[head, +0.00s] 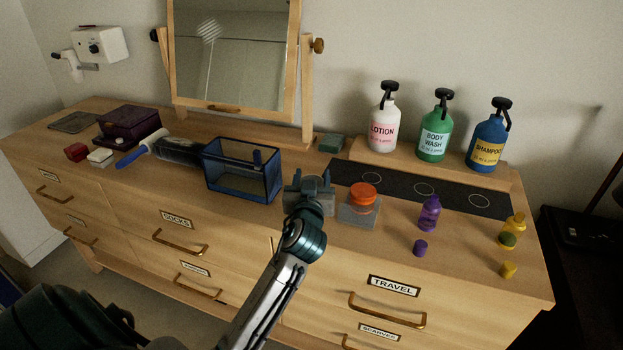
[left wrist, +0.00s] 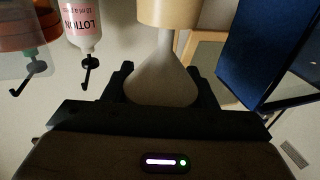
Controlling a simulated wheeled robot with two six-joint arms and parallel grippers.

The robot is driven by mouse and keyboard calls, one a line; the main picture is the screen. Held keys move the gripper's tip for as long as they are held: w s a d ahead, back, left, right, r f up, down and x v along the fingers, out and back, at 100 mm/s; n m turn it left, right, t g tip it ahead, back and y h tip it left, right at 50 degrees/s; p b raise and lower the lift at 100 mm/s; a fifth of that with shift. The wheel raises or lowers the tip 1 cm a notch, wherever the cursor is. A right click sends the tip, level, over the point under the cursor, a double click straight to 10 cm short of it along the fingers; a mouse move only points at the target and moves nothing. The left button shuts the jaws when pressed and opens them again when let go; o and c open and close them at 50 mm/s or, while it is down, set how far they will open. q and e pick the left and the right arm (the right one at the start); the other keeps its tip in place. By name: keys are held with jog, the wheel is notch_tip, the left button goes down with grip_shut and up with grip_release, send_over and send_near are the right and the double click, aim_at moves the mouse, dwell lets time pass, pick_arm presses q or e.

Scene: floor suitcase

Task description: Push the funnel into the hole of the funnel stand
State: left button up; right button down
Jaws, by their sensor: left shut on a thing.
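My left gripper (head: 308,188) is over the dresser top, right of the blue bin. In the left wrist view, which is upside down, its two fingers (left wrist: 162,86) are shut on the pale, translucent funnel (left wrist: 160,72) at its wide cone. The funnel's narrow stem points to a round, light wooden piece (left wrist: 168,12), which looks like the funnel stand. The stem meets that piece's edge; I cannot tell whether it is in a hole. In the head view, my gripper hides the funnel and the stand. My right gripper is not in view.
A blue open bin (head: 240,178) stands left of my gripper. A purple bottle (head: 429,213), purple cap (head: 420,248) and yellow bottle (head: 514,228) stand farther right. Lotion (head: 383,128) and other pump bottles stand behind.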

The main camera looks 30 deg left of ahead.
pick_arm(q)
jog(key=shift+f, duration=0.95)
jog(key=o, duration=1)
jog(key=shift+s, duration=0.1)
jog(key=shift+s+d, duration=0.15)
jog(key=shift+s, duration=0.05)
jog(key=v, duration=0.3)
jog(key=b+v, duration=0.1)
jog(key=v, duration=0.2)
jog(key=r+v, duration=0.1)
jog(key=v, duration=0.1)
jog(key=shift+s+d+b, duration=0.25)
jog(key=shift+s+b, duration=0.05)
jog(key=shift+s, duration=0.05)
jog(key=shift+s+d+r, duration=0.25)
jog(key=shift+s+d, duration=0.05)
jog(key=shift+s, duration=0.4)
